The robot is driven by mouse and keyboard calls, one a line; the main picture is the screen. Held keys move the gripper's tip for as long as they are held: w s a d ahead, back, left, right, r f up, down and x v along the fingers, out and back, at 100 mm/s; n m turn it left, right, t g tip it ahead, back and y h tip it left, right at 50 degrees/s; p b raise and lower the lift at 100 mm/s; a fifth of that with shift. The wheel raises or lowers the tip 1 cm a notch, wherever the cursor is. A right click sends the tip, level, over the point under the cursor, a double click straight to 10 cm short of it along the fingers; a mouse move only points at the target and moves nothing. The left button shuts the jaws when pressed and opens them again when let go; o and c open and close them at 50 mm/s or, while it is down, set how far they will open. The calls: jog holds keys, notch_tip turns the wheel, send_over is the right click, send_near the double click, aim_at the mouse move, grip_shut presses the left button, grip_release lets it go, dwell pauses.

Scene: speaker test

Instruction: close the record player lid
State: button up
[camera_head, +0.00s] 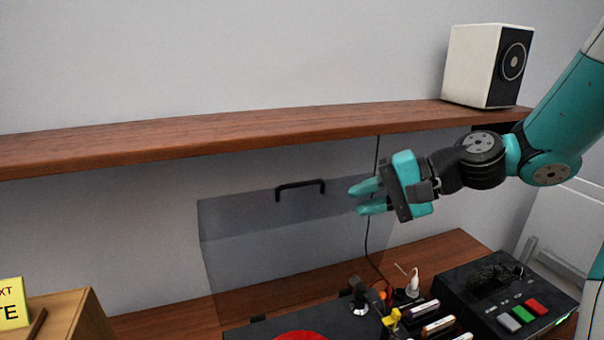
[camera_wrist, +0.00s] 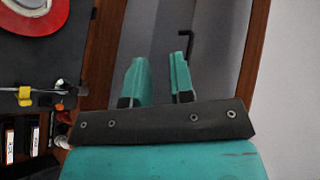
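The record player's see-through grey lid (camera_head: 255,245) stands raised in the middle of the head view, with a black bar handle (camera_head: 300,186) on its top edge. The handle also shows in the wrist view (camera_wrist: 191,35), just beyond the fingertips. The dark record player deck (camera_head: 345,325) is cut off by the bottom edge; a red disc (camera_head: 300,337) shows on it. My gripper (camera_head: 355,200) points left, to the right of the handle and apart from it. In the wrist view its two fingers (camera_wrist: 158,62) are parted, with nothing between them.
A wooden shelf (camera_head: 220,137) runs above the lid, bearing a white speaker (camera_head: 482,65). A black box with coloured buttons (camera_head: 500,297) stands right of the deck, with plugs and small items between. A yellow sign (camera_head: 12,303) is at lower left.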

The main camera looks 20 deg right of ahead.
aim_at(300, 185)
jog(key=w+d+r+m+t, duration=0.2)
jog(key=d+m+t, duration=0.15)
jog(key=d, duration=0.25)
jog(key=shift+m, duration=0.35)
jog(key=p+x, duration=0.5)
jog(key=x, duration=1)
jog(key=shift+w+a+f, duration=0.1)
jog(key=shift+w+a, duration=0.05)
jog(key=shift+w, duration=0.15)
jog(key=shift+p+x, duration=0.4)
jog(key=shift+x, duration=0.35)
jog(key=shift+f, duration=0.15)
jog(key=shift+c, duration=0.4)
grip_shut()
